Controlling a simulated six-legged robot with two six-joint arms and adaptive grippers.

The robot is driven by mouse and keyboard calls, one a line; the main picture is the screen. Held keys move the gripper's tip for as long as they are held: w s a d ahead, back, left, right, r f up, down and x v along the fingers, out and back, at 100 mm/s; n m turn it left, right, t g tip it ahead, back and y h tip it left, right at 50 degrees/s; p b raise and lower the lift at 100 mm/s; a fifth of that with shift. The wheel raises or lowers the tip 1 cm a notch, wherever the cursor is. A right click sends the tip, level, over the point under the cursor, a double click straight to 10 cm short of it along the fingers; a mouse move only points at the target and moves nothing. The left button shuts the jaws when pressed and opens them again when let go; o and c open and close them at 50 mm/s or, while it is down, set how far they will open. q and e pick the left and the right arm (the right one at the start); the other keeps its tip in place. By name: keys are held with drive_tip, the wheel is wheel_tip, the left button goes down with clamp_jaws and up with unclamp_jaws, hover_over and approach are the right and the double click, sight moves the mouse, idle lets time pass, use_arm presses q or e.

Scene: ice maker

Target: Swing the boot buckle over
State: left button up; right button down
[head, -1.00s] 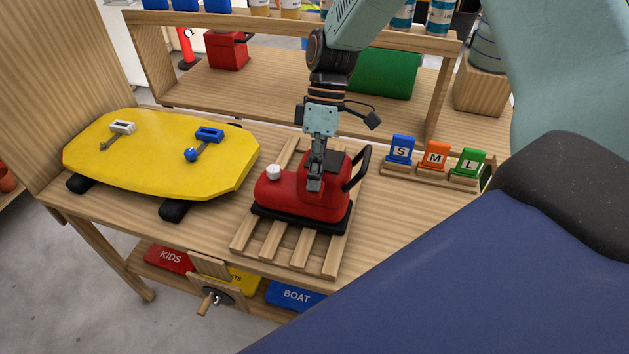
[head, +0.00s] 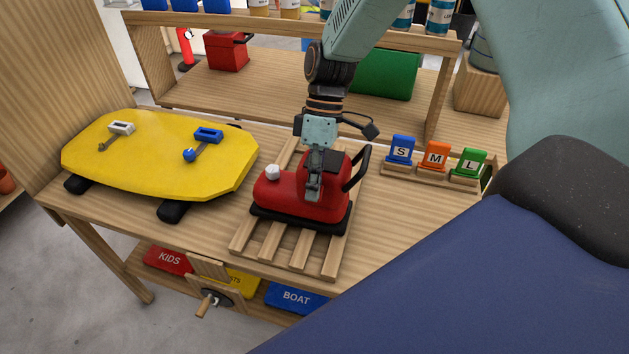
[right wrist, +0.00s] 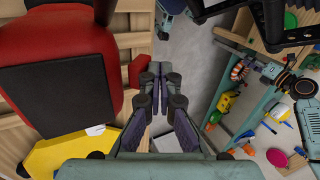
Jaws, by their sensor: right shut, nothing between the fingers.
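The red boot (head: 270,195) with a black sole stands on a slatted wooden rack on the bench. It has a white knob (head: 272,171) on its toe side and a black loop (head: 358,168) at its back. My right gripper (head: 314,198) is shut and empty, pointing down in front of the boot's near side. In the right wrist view its fingers (right wrist: 164,95) are together, with the red boot (right wrist: 100,75) to their left and a small red piece (right wrist: 138,70) just beside them. I cannot make out the buckle clearly; the gripper covers part of that side. My left gripper is not in view.
A yellow board (head: 150,165) with a white and a blue binding lies on the left. Blue, orange and green S, M, L blocks (head: 434,157) stand on a small stand at right. The slatted rack (head: 285,255) extends in front of the boot. A shelf (head: 270,85) stands behind.

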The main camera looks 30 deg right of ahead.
drive_tip(key=shift+a+f, duration=0.1)
drive_tip(key=shift+f, duration=0.05)
drive_tip(key=shift+s, duration=0.1)
drive_tip(key=shift+p+v, duration=0.75)
drive_tip(key=shift+v, duration=0.15)
drive_tip(key=shift+p+v, duration=1)
drive_tip(key=shift+v, duration=0.2)
drive_tip(key=shift+r, duration=0.35)
drive_tip(key=v, duration=1.1)
